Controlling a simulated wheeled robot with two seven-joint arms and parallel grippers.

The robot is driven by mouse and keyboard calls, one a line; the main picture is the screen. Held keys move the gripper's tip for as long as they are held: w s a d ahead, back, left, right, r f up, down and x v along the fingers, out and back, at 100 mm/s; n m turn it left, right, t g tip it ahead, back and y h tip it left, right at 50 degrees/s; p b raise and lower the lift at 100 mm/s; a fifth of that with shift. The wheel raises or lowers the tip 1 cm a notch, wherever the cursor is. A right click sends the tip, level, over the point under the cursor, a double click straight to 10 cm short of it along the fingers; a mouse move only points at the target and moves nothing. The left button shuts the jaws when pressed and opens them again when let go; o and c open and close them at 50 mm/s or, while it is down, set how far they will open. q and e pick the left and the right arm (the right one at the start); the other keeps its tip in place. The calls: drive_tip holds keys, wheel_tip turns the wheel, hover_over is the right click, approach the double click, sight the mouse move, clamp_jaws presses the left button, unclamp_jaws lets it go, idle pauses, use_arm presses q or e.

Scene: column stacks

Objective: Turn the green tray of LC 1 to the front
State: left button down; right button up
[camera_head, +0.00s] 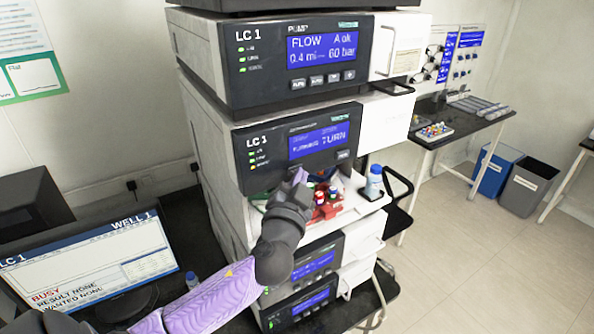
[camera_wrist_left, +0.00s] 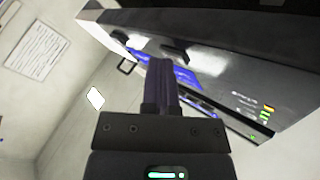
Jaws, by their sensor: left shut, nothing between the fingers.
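The LC 1 stack stands in the middle of the head view, and the second module down (camera_head: 255,141) shows "TURN" on its blue screen. Below that screen is an open bay with a red tray (camera_head: 335,209) at its front, holding several vials with coloured caps. My left gripper (camera_head: 299,178) is shut and empty, in front of the bay's upper left part, just under the screen. In the left wrist view its closed fingers (camera_wrist_left: 172,80) point toward a module's dark front (camera_wrist_left: 235,95). My right gripper is not in view.
A white bottle with a blue cap (camera_head: 373,182) stands on the bay's right ledge. White doors stand open at the stack's right side. A monitor (camera_head: 95,265) at lower left reads "BUSY". A side table (camera_head: 455,127) and two bins stand at the right; the floor between is clear.

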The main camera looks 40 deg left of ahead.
use_arm(q)
drive_tip(key=shift+d, duration=0.1)
drive_tip(key=shift+s+d, duration=0.35)
drive_tip(key=shift+d, duration=0.35)
drive_tip(key=d, duration=0.1)
drive_tip(key=s+d, duration=0.1)
drive_tip(key=d, duration=0.1)
drive_tip(key=s+d, duration=0.1)
drive_tip(key=shift+d, duration=0.3)
idle(4.9)
